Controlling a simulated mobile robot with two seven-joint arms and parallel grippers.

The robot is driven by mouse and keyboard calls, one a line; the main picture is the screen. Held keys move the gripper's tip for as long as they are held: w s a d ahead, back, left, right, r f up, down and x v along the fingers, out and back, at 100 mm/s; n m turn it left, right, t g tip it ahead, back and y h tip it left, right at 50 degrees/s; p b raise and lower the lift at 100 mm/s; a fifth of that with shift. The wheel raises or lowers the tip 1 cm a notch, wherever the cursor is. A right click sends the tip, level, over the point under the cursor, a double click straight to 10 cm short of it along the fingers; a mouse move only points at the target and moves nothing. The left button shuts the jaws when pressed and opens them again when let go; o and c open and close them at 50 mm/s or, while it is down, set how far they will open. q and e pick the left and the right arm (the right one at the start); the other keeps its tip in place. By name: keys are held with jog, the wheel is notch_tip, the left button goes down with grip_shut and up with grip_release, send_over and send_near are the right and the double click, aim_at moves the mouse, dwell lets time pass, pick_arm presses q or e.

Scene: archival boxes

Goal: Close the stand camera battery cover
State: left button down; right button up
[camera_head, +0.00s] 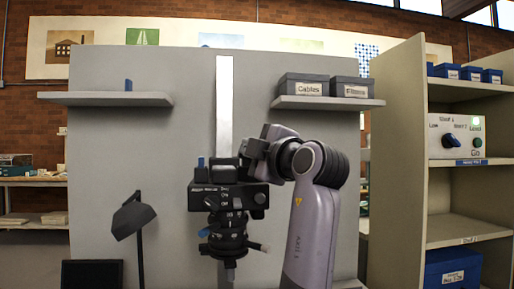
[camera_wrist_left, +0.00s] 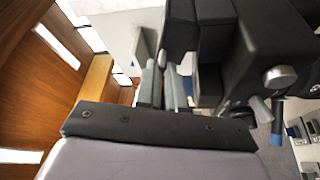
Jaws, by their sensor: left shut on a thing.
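The stand camera (camera_head: 229,199) is a black body with a lens pointing down, small blue parts and side knobs. It is mounted on a pale upright column (camera_head: 224,105). My left gripper (camera_head: 246,160) is at the camera's upper right, shut on a small dark part there, which appears to be the battery cover. The gripper hides most of that part, so its angle cannot be told. In the left wrist view, the grey fingers (camera_wrist_left: 166,88) are close together beside the dark camera body (camera_wrist_left: 250,60). My right gripper is not in view.
A dark lamp (camera_head: 133,216) stands left of the camera. A shelf (camera_head: 325,102) behind carries boxes labelled Cables (camera_head: 304,85) and Filters (camera_head: 352,87). A shelf unit (camera_head: 398,160) is at the right. The space between lamp and camera is clear.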

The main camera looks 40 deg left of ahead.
pick_arm(q)
jog(key=shift+s+a+f+n+g+h, duration=0.2)
jog(key=shift+f+n+h, duration=0.15)
jog(key=shift+n, duration=0.55)
jog(key=shift+s+a+f+n+g+h, duration=0.15)
jog(key=shift+s+f+n+g+h, duration=0.15)
jog(key=shift+n, duration=0.6)
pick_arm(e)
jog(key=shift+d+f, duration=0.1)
pick_arm(q)
jog(key=shift+w+f, duration=0.1)
jog(key=c, duration=1.2)
grip_release()
jog(key=shift+c, duration=0.2)
jog(key=shift+d, duration=0.1)
jog(key=v, duration=0.7)
jog(key=shift+p, duration=0.35)
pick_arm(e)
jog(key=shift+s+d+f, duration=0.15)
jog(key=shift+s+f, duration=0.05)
